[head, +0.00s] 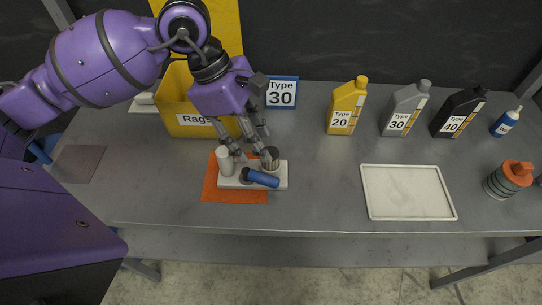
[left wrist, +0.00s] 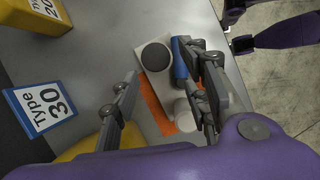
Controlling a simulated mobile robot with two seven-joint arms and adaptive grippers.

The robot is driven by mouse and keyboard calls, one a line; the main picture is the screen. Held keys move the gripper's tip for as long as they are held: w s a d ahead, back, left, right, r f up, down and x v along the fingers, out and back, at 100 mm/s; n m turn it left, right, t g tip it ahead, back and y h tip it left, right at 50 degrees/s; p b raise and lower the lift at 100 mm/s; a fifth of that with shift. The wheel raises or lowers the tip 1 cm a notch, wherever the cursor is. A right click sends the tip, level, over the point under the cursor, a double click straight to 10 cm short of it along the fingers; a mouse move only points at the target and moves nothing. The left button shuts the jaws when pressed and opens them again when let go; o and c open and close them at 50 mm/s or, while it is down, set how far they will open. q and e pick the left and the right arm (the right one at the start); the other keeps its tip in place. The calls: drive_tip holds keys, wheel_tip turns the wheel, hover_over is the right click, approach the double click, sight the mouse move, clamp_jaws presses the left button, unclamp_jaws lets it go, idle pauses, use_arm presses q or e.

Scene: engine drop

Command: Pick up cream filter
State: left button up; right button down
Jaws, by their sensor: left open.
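A white block (head: 281,182) lies on an orange mat (head: 212,189) and carries several filters. A pale upright filter (head: 225,163) stands at its left; it also shows in the left wrist view (left wrist: 184,116). A filter with a dark round top (head: 271,155) stands at the right; its top shows in the left wrist view (left wrist: 155,56). I cannot tell for sure which one is called cream. A blue filter (head: 261,178) lies tilted along the front. My left gripper (head: 251,153) is open just above the block, its fingers apart around the dark-topped filter's area.
A yellow rags bin (head: 185,125) stands close behind my left gripper, with a Type 30 sign (head: 281,92) beside it. Several oil bottles, including a yellow one (head: 346,107), stand at the back right. A white tray (head: 407,192) lies on the right, with bare table between.

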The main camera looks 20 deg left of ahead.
sight(274, 152)
use_arm(q)
drive_tip(key=d+f, duration=0.1)
drive_tip(key=w+d+f, duration=0.1)
drive_tip(key=f, duration=0.1)
drive_tip(key=shift+f+p, duration=0.15)
drive_tip(key=shift+p, duration=0.2)
drive_tip(key=shift+d+f, duration=0.2)
drive_tip(key=shift+f, duration=0.3)
drive_tip(key=shift+s, duration=0.1)
use_arm(e)
drive_tip(key=shift+w+a+r, duration=0.35)
drive_tip(key=shift+w+r, duration=0.4)
drive_tip(key=shift+w, duration=0.1)
use_arm(q)
drive_tip(key=shift+c, duration=0.9)
clamp_jaws()
use_arm(e)
drive_tip(key=shift+s+d+f, duration=0.1)
drive_tip(key=shift+d, duration=0.1)
